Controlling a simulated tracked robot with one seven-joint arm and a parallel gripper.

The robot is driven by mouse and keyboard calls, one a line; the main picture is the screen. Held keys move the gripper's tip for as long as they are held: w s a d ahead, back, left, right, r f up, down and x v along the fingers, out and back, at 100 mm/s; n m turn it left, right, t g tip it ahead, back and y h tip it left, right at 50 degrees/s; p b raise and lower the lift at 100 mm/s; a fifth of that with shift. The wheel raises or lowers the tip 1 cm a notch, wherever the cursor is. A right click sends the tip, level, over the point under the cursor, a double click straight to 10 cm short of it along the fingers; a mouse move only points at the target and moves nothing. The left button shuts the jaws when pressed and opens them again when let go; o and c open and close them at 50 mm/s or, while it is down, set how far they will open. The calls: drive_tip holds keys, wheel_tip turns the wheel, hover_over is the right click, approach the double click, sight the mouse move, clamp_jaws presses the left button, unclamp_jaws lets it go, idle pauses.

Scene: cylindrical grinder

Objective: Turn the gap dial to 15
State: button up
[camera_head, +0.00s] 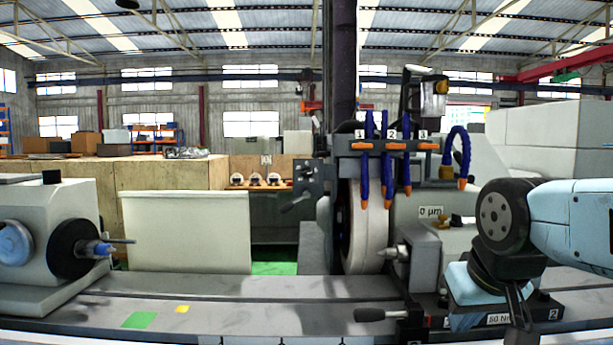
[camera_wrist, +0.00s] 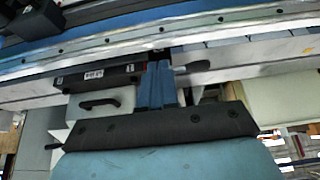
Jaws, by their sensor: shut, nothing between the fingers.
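My gripper (camera_head: 516,305) hangs at the lower right in the head view, fingers down, in front of the label plate. In the wrist view my gripper's blue fingers (camera_wrist: 158,84) are together with nothing between them. A small readout (camera_head: 431,212) reading "0 µm" is on the grinder right of the grinding wheel (camera_head: 363,228). I cannot make out a gap dial for certain in either view. My arm hides part of the machine at the right.
Blue coolant hoses (camera_head: 382,160) hang above the wheel. A lever with a black knob (camera_head: 370,314) sticks out left at the bed's front. The workhead (camera_head: 55,235) stands at the left. The table (camera_head: 220,290) between is mostly clear, with green and yellow notes.

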drive_tip(key=shift+o, duration=0.7)
drive_tip(key=shift+w, duration=0.1)
drive_tip(key=o, duration=0.9)
drive_tip(key=w+a+r+n+t+y, duration=0.1)
drive_tip(key=w+a+r+t, duration=0.1)
drive_tip(key=w, duration=0.6)
drive_tip(key=w+a+r+n+t+y, duration=0.1)
drive_tip(key=w+a+r, duration=0.3)
drive_tip(key=w, duration=0.5)
drive_tip(key=shift+r+t+y, duration=0.4)
drive_tip(key=shift+r+y, duration=0.1)
drive_tip(key=shift+o, duration=1.2)
drive_tip(key=w+a+r+t, duration=0.2)
drive_tip(key=w+a+r, duration=0.1)
drive_tip(key=w, duration=0.7)
drive_tip(key=shift+a+n+y, duration=0.3)
drive_tip(key=shift+a+n, duration=0.1)
drive_tip(key=shift+a, duration=0.1)
drive_tip(key=t+h, duration=0.4)
drive_tip(key=t, duration=0.3)
approach(307, 176)
drive_tip(key=w, duration=0.8)
drive_tip(key=shift+d+r, duration=0.2)
drive_tip(key=shift+r, duration=0.15)
drive_tip(key=shift+c, duration=0.4)
drive_tip(key=c, duration=0.9)
